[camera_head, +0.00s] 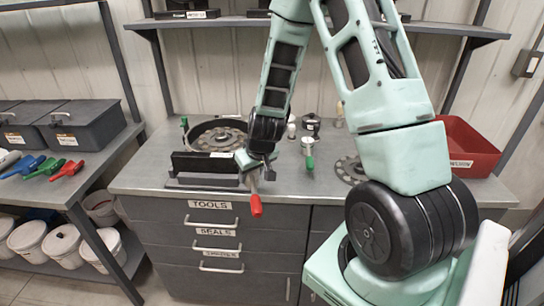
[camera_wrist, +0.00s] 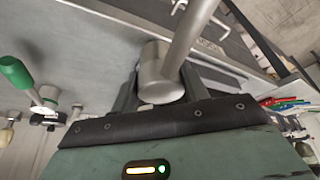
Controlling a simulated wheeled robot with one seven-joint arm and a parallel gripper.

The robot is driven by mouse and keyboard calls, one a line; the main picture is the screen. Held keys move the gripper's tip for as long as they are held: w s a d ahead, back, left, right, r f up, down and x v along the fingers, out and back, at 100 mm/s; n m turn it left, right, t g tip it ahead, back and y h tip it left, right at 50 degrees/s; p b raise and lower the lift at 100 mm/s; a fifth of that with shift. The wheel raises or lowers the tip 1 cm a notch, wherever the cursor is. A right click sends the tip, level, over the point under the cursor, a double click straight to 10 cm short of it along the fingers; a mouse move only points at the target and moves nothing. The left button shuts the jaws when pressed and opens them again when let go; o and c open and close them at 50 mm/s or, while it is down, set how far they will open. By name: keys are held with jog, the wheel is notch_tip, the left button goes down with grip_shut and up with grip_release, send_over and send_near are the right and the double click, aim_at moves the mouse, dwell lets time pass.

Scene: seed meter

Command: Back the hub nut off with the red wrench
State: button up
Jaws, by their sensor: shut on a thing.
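The red wrench shows its red grip (camera_head: 256,210) hanging down past the front edge of the bench in the head view. My gripper (camera_head: 254,170) is shut on its metal part. In the wrist view the wrench's thick metal head (camera_wrist: 160,78) sits between my fingers, with its shaft running up and right; the red grip is out of that view. The seed meter (camera_head: 216,133), a dark round housing with a metal disc, stands on the bench behind and left of my gripper. My wrist partly hides it. I cannot make out the hub nut.
A green-handled tool (camera_head: 308,160) stands right of my gripper. A loose metal disc (camera_head: 350,170) lies farther right, partly behind my arm. A red bin (camera_head: 466,140) is at the bench's right end. Coloured scoops (camera_head: 45,166) and grey toolboxes (camera_head: 85,125) are on the left shelf.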

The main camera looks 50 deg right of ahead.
jog(key=w+a+f+n, duration=0.1)
jog(key=a+f+n, duration=0.1)
jog(key=a, duration=0.8)
jog(key=shift+w+f+y, duration=0.2)
jog(key=shift+f+y, duration=0.2)
jog(key=shift+f, duration=0.1)
